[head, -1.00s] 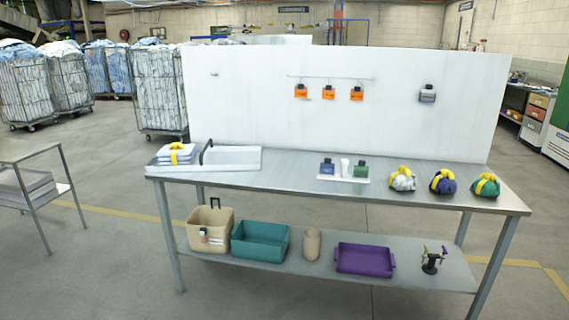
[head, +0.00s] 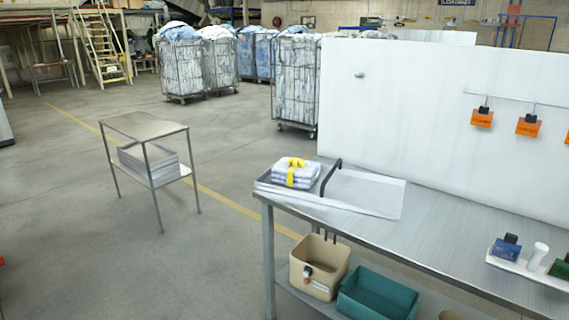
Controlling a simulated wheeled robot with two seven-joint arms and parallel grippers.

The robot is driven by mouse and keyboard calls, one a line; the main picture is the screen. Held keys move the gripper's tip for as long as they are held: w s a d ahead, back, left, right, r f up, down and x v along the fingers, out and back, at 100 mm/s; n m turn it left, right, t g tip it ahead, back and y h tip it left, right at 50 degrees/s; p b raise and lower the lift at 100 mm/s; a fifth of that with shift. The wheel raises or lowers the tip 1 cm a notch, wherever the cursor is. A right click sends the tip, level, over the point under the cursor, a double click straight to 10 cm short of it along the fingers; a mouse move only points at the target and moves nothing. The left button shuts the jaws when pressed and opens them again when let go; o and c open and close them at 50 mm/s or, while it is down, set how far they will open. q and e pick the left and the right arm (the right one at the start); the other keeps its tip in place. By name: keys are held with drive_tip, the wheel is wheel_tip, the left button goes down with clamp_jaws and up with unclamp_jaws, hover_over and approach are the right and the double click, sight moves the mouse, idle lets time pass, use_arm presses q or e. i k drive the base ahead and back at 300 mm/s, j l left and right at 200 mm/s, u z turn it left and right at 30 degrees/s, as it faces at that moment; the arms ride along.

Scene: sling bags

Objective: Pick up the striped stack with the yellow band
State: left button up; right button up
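The striped stack (head: 289,177) is a small pile of folded white and blue-grey cloth. A yellow band (head: 297,170) runs around it, with its loop on top. The stack sits at the left end of the metal table, on the left part of a shallow white tray (head: 378,195). A dark curved handle (head: 329,177) stands just right of the stack. Neither of my grippers is in view.
A small metal side table (head: 143,126) stands at left, with clear floor between it and the metal table (head: 440,243). A beige bin (head: 312,277) and teal bin (head: 375,299) sit on the lower shelf. A white panel (head: 410,120) rises behind the tabletop.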

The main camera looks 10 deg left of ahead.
sight(295, 172)
drive_tip(key=i+j+z, duration=0.1)
drive_tip(key=i+j, duration=0.3)
drive_tip(key=i, duration=0.2)
drive_tip(key=i+j+z, duration=0.1)
drive_tip(key=i+j, duration=0.3)
drive_tip(key=i, duration=0.2)
drive_tip(key=i+j+z, duration=0.35)
drive_tip(key=j, duration=0.2)
drive_tip(key=j+z, duration=0.35)
drive_tip(key=j, duration=0.2)
drive_tip(key=i+j+z, duration=0.15)
drive_tip(key=j+z, duration=0.15)
drive_tip(key=j, duration=0.4)
drive_tip(key=j+z, duration=0.35)
drive_tip(key=j, duration=0.25)
